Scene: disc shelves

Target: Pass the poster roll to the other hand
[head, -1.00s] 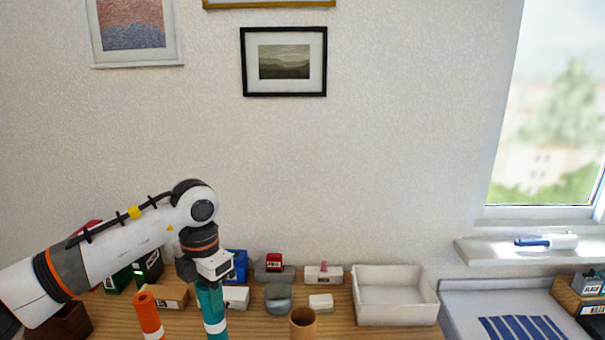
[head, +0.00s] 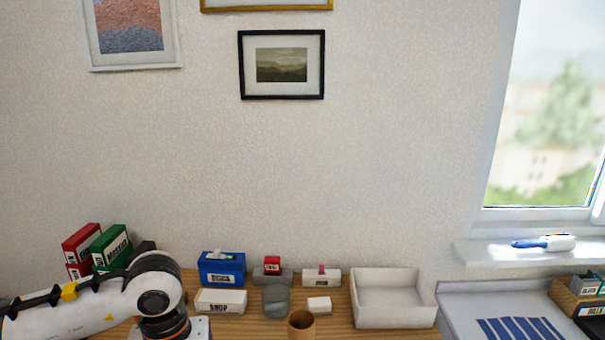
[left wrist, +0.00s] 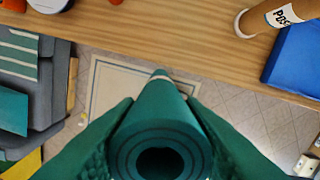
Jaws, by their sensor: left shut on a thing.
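The poster roll is a dark green roll (left wrist: 160,148) in the left wrist view, its coiled open end facing the camera and a pale band near its far end. My left gripper (left wrist: 160,105) has a finger on each side of it and is shut on it. The roll hangs beyond the wooden table's edge, over the floor. In the head view only my left arm shows at lower left; its gripper and the roll are out of frame. My right gripper is in neither view.
The table (left wrist: 190,35) holds a brown tube with a POS label (left wrist: 275,15) and a blue box (left wrist: 295,60). In the head view, a white tray (head: 394,318), a brown cylinder (head: 301,325) and small boxes stand on it. A grey chair-like thing (left wrist: 50,85) is at left.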

